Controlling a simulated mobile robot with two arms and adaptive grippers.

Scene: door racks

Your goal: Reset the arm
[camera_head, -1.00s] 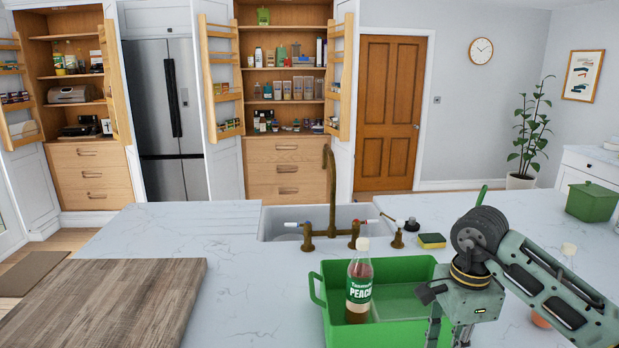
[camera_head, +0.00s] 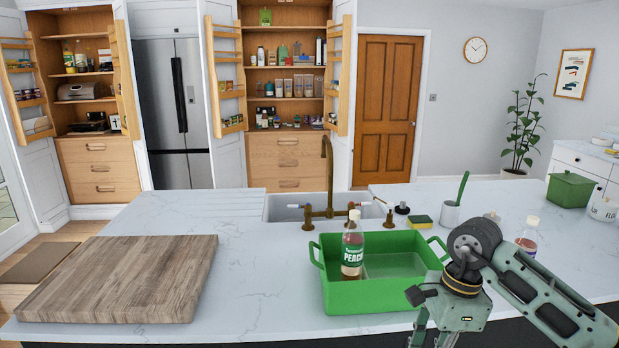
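My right arm comes in from the right, and its gripper (camera_head: 433,338) points down at the bottom edge, in front of the green tray's right corner. The fingertips are cut off by the frame, so I cannot tell its opening or whether it holds anything. The green tray (camera_head: 375,296) stands on the marble counter. A bottle with a green "PEACH" label (camera_head: 352,256) stands upright in the tray's left part. My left arm and gripper are not in view.
A wooden board (camera_head: 125,275) lies at the counter's left. A sink with a brass tap (camera_head: 328,180) is behind the tray. A sponge (camera_head: 421,221), a cup with a green brush (camera_head: 450,213) and another bottle (camera_head: 527,235) stand to the right. Counter between board and tray is clear.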

